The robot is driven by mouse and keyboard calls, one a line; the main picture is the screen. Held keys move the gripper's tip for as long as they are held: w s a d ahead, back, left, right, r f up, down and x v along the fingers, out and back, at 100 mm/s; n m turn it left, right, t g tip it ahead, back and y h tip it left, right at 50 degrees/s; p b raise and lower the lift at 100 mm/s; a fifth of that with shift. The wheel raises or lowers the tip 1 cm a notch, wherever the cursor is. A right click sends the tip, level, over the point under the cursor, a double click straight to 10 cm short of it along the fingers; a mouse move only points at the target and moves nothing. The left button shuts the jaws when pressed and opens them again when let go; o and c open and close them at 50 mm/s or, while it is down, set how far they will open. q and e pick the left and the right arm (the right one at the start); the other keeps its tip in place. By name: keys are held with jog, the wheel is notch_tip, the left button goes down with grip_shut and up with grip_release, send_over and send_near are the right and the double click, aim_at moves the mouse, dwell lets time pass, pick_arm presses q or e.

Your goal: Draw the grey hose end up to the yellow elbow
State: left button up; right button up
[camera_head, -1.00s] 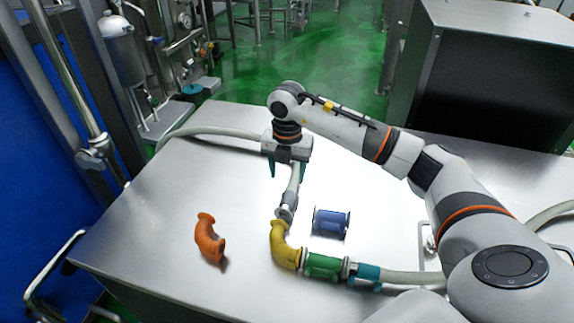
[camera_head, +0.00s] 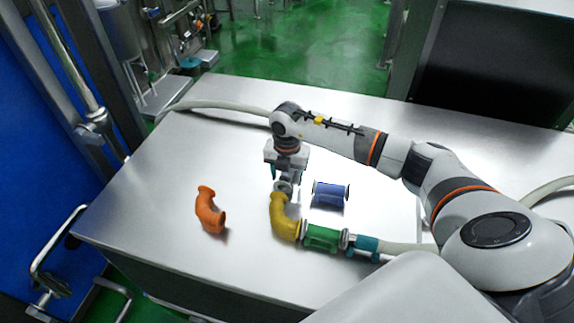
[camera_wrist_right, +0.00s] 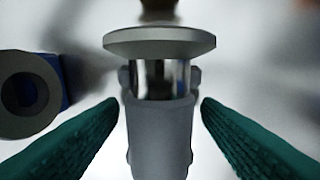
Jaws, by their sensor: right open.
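My right gripper (camera_head: 284,178) is over the grey hose end, close behind the yellow elbow. In the right wrist view its two teal fingers (camera_wrist_right: 160,112) are open, one on each side of the grey hose end (camera_wrist_right: 160,135), with gaps to both. The hose end has a metal neck and a wide flange (camera_wrist_right: 160,42); in the head view its fitting (camera_head: 284,187) shows just below the gripper. The yellow elbow (camera_head: 283,217) lies in front of the flange, very near it; I cannot tell if they touch. My left gripper is not in view.
A green section (camera_head: 322,237) joins the elbow's other end, followed by a teal fitting (camera_head: 362,244) and a second hose. A blue spool-like piece (camera_head: 330,194) lies close on the right. An orange elbow (camera_head: 209,210) lies left. The table's front left is clear.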

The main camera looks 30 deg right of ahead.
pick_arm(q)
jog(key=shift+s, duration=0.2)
pick_arm(e)
jog(key=shift+f, duration=0.15)
grip_shut()
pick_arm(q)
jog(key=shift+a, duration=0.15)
